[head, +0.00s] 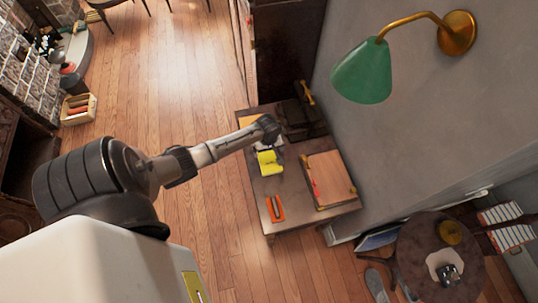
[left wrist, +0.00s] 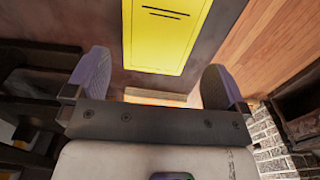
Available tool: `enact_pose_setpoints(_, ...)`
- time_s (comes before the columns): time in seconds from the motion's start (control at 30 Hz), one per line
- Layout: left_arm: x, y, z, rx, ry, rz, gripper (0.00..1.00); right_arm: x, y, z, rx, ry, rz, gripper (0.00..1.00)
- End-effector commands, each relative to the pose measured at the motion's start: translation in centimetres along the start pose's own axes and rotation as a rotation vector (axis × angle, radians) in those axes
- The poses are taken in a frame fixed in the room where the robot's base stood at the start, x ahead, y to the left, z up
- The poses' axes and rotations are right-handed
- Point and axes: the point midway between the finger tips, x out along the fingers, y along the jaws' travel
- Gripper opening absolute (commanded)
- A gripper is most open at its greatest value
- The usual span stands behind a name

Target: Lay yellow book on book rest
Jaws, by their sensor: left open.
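The yellow book (head: 270,163) lies on a small wooden table (head: 290,222), just below the end of my left arm in the head view. My left gripper (head: 268,130) is at the book's upper side in that view. In the left wrist view the left gripper (left wrist: 157,78) is open, with its two fingers spread wide. The yellow book (left wrist: 165,35) shows ahead, between the lines of the fingers, and is not held. A tan wooden board that looks like the book rest (head: 326,175) stands on the table to the right of the book. My right gripper is not in view.
An orange item with dark pieces (head: 275,209) lies on the table's near left part. Dark objects (head: 300,118) stand at its far end. A green wall lamp (head: 364,72) overhangs from the grey wall. A round table (head: 425,275) is at lower right.

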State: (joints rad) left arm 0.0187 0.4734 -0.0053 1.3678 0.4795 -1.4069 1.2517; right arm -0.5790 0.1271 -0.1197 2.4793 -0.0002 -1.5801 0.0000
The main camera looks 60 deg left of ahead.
Motion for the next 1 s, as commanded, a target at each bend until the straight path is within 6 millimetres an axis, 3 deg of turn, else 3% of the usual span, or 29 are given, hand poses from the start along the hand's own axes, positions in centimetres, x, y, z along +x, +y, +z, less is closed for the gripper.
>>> enact_pose_setpoints(0.27, 1.6, 0.0, 0.1, 0.0, -0.001, 0.0, 1.0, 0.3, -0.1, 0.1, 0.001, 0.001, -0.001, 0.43)
enact_pose_setpoints(0.63, 5.9, 0.0, 0.2, -0.002, -0.001, 0.0, 1.0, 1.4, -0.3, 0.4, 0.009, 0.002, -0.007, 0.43)
enact_pose_setpoints(1.0, 6.4, 0.0, 0.2, -0.001, 0.0, 0.001, 1.0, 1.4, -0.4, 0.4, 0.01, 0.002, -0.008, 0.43)
